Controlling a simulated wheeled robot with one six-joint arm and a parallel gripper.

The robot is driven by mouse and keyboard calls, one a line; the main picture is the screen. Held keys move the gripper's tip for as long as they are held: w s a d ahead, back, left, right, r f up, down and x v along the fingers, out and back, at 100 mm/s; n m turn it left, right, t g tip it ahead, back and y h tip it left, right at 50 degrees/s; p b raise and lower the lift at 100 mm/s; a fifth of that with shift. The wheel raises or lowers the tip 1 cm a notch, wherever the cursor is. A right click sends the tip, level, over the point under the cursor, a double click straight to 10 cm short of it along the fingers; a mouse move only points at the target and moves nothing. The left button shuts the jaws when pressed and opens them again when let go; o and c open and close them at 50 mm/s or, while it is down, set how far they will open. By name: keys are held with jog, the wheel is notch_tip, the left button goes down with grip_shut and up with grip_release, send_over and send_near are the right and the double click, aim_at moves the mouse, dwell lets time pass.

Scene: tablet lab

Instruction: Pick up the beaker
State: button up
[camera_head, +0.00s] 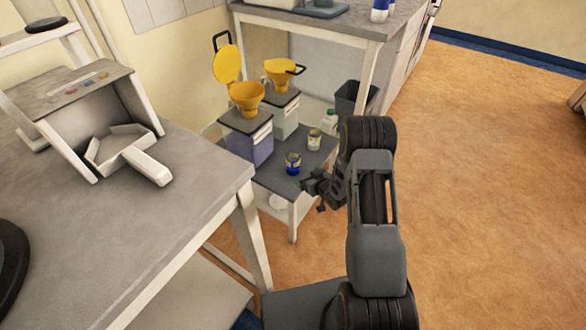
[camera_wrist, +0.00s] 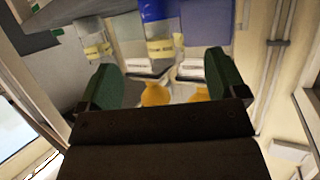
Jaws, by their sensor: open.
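No clear glass beaker can be made out for certain. A small blue container with a pale label (camera_head: 293,163) stands on the low cart (camera_head: 270,180). A whitish container with a yellow band (camera_head: 314,139) stands behind it to the right. My gripper (camera_head: 318,188) is just right of the blue container, beside the cart's edge. In the wrist view, which looks upside down, my gripper's green fingers (camera_wrist: 162,78) are apart with nothing held. The blue container (camera_wrist: 155,25) shows beyond the gap between them, and the whitish container (camera_wrist: 95,45) is to its left.
A white bottle (camera_head: 329,121) and a dark bin (camera_head: 355,97) are behind. A grey-topped bench (camera_head: 190,215) is at left. Brown floor (camera_head: 490,190) is clear at right.

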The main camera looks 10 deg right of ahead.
aim_at(296, 169)
jog(key=b+x, duration=0.1)
jog(key=x, duration=0.3)
jog(key=shift+w+a+f, duration=0.1)
jog(key=shift+w+f, duration=0.1)
jog(key=shift+w, duration=0.15)
jog(key=b+x, duration=0.1)
jog(key=x, duration=0.3)
jog(key=shift+s+a+f+b, duration=0.1)
jog(key=shift+s+b, duration=0.05)
jog(key=shift+b, duration=0.2)
jog(key=shift+w+a+f, duration=0.15)
jog(key=shift+w+a, duration=0.05)
jog(key=shift+w, duration=0.45)
jog(key=c, duration=1)
jog(key=shift+c, duration=0.8)
